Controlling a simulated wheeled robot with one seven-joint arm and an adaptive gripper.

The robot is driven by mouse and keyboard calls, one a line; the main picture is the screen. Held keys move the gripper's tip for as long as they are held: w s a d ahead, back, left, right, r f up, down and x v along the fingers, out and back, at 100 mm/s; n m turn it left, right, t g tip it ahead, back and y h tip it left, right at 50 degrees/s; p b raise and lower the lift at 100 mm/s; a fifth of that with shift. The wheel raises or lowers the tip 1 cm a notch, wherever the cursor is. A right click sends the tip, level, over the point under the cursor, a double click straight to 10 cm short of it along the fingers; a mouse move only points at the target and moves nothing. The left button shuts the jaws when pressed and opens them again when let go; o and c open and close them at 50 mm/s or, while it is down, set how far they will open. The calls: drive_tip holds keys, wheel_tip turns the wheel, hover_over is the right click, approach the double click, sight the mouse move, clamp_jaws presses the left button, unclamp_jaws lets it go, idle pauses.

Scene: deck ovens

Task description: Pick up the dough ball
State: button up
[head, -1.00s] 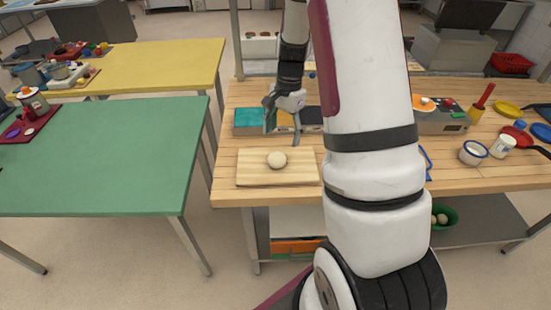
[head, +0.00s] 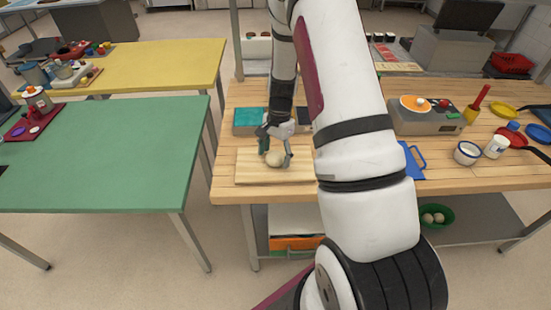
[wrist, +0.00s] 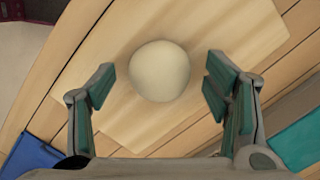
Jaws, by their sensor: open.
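The dough ball (head: 274,159) is round and pale cream. It rests on a light wooden board (head: 247,175) on the wooden worktable. My gripper (head: 274,153) is open right at the ball, with a finger on each side of it in the head view. In the wrist view the ball (wrist: 160,71) lies centred ahead of my open gripper (wrist: 158,88), with a clear gap to each finger. The fingers partly cover the ball in the head view. The board (wrist: 120,115) also shows under it.
A teal tray (head: 249,117) stands behind the board. A blue board or tray (head: 413,160) lies to the right, past my arm. A cooker with an orange pan (head: 415,103), a cup (head: 467,152) and a jar (head: 496,147) stand further right. The board's left part is clear.

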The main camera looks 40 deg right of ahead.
drive_tip(key=shift+c, duration=0.2)
drive_tip(key=c, duration=1.2)
